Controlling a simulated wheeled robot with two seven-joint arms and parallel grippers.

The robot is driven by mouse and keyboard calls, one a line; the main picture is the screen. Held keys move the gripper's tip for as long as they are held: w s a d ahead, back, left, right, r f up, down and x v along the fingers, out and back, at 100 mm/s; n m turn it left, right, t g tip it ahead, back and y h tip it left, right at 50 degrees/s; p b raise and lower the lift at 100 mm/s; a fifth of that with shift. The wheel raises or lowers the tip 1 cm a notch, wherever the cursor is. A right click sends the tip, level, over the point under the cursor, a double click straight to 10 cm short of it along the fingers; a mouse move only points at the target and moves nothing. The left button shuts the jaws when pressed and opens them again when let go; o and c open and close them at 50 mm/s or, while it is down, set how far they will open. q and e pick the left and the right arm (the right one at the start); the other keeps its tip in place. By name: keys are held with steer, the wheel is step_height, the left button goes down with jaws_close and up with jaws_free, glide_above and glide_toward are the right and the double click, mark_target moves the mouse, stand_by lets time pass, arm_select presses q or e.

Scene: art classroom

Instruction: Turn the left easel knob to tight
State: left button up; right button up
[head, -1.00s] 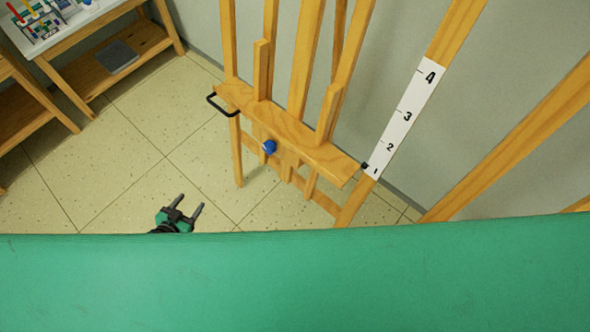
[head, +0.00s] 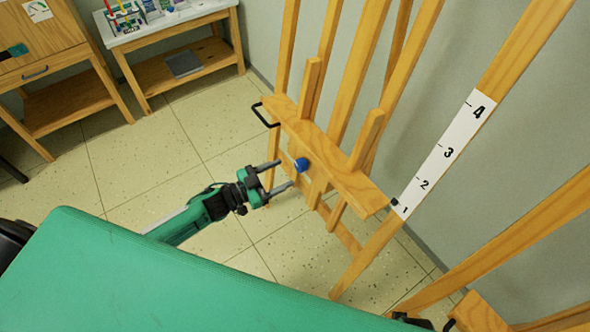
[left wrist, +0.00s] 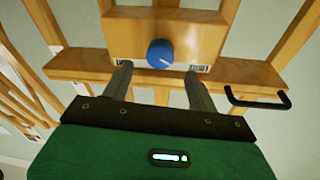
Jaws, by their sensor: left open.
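The blue knob (head: 301,164) sits on the front of the wooden easel's ledge (head: 335,160). In the left wrist view the round knob (left wrist: 160,54) shows a white mark toward its lower right. Small printed labels flank it, partly hidden by my fingertips. My left gripper (head: 277,177) is open and empty, in front of the knob and pointing at it. In the left wrist view the open left gripper (left wrist: 158,72) has one finger to each side of the knob, seemingly just short of it. My right gripper is not in view.
A black handle (head: 264,115) juts from the ledge's left end. A numbered white scale strip (head: 445,150) runs along a slanted beam at right. A shelf table (head: 175,35) and wooden cabinet (head: 45,55) stand at back left. The tiled floor (head: 150,140) between is clear.

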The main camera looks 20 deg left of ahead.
mark_target(298, 167)
arm_select(q)
steer(key=shift+b+x, duration=0.55)
steer(key=shift+x, duration=2.15)
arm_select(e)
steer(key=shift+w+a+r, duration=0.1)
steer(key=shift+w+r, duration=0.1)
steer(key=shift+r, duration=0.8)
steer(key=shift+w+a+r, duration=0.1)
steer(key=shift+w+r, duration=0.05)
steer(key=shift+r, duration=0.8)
arm_select(q)
steer(key=shift+c, duration=0.2)
steer(key=c, duration=0.9)
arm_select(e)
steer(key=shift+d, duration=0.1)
